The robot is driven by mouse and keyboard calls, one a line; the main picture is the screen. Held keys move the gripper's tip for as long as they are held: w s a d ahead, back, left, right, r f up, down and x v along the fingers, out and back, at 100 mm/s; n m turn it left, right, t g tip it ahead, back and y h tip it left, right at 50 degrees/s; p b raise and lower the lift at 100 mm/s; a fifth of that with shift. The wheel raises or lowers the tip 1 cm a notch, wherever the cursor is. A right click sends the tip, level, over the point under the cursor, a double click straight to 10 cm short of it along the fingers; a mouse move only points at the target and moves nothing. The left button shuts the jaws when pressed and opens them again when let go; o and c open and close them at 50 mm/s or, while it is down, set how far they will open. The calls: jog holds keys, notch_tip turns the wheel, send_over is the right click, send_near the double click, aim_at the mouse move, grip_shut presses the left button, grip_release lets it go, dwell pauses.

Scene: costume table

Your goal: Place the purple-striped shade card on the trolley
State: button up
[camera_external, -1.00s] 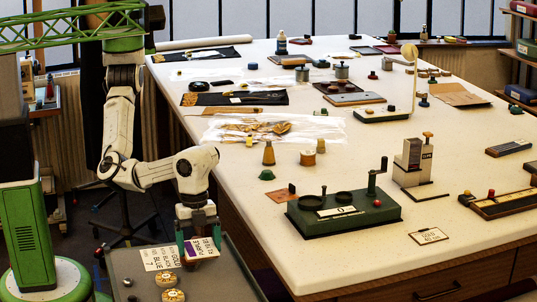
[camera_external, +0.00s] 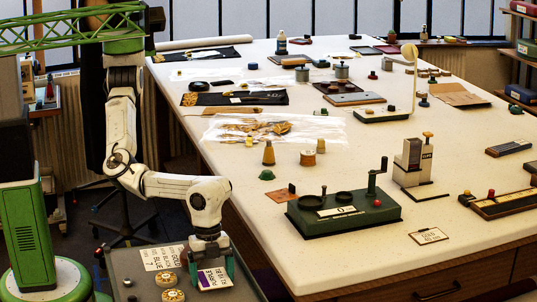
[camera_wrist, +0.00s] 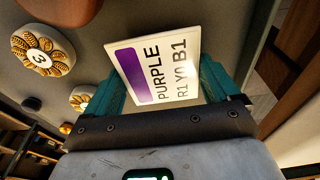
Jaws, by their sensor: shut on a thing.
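The purple-striped shade card (camera_external: 214,279) is white with a purple block and the word PURPLE, clear in the wrist view (camera_wrist: 155,65). My gripper (camera_external: 212,268) is shut on it, with the teal fingers at its two sides. In the external view the card is over the right part of the grey trolley (camera_external: 246,288) top, low and close to the surface. I cannot tell whether it touches. In the wrist view the trolley top (camera_wrist: 95,60) shows behind the card.
A white text card (camera_external: 162,257) and two round patterned discs (camera_external: 172,296) are on the trolley, left of my gripper. One disc, numbered 3, shows in the wrist view (camera_wrist: 42,52). The large white table (camera_external: 290,240) stands close by on the right.

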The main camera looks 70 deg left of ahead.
aim_at(211, 274)
jog(key=shift+f, duration=0.1)
jog(key=o, duration=0.8)
notch_tip(211, 274, up, 12)
jog(key=a, duration=0.1)
jog(key=shift+a+p, duration=0.35)
jog(key=shift+a, duration=0.05)
